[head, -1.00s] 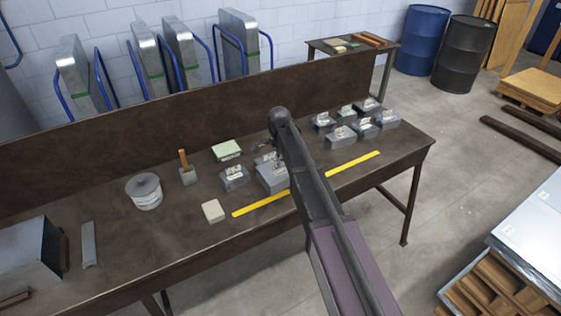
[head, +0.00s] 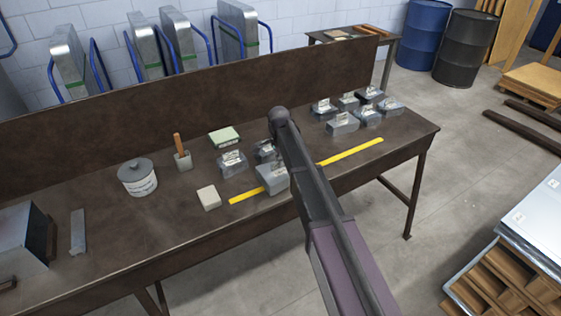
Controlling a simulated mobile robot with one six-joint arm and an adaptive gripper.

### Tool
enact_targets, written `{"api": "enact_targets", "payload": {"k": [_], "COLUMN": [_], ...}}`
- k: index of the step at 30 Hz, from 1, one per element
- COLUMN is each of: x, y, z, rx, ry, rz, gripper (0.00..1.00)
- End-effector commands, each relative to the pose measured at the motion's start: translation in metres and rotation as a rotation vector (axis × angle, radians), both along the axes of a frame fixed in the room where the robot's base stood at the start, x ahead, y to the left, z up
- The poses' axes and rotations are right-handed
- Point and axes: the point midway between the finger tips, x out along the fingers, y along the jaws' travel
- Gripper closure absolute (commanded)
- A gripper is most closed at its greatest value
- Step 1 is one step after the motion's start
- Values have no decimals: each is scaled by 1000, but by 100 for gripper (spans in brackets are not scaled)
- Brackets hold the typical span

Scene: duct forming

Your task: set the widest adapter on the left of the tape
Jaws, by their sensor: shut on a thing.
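The yellow tape (head: 350,151) runs slantwise along the bench top. A large grey adapter (head: 272,179), the largest-looking one near the tape, overlaps the tape in the picture; my arm partly covers its right side. I cannot tell how high it is above the bench. Two smaller labelled grey adapters, one at the left (head: 232,163) and one partly behind my arm (head: 265,151), stand beyond the tape. Several more adapters (head: 342,123) stand grouped at the right, beyond the tape. My gripper is hidden behind my own arm.
A pale block (head: 208,197) lies by the tape's left end. A lidded tub (head: 137,178), a small pot with a wooden handle (head: 182,158) and a green-topped pad (head: 224,137) stand to the left. A raised back panel (head: 180,110) bounds the bench.

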Motion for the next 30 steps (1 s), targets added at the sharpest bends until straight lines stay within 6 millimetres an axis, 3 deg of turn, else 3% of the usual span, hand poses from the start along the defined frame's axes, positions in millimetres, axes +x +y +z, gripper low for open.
{"api": "enact_targets", "payload": {"k": [22, 24, 26, 30], "x": [0, 0, 0, 0], "y": [1, 1, 1, 1], "z": [-7, -7, -7, -7], "rx": [0, 0, 0, 0], "ry": [0, 0, 0, 0], "rz": [1, 1, 1, 1], "gripper": [100, 71, 53, 51]}}
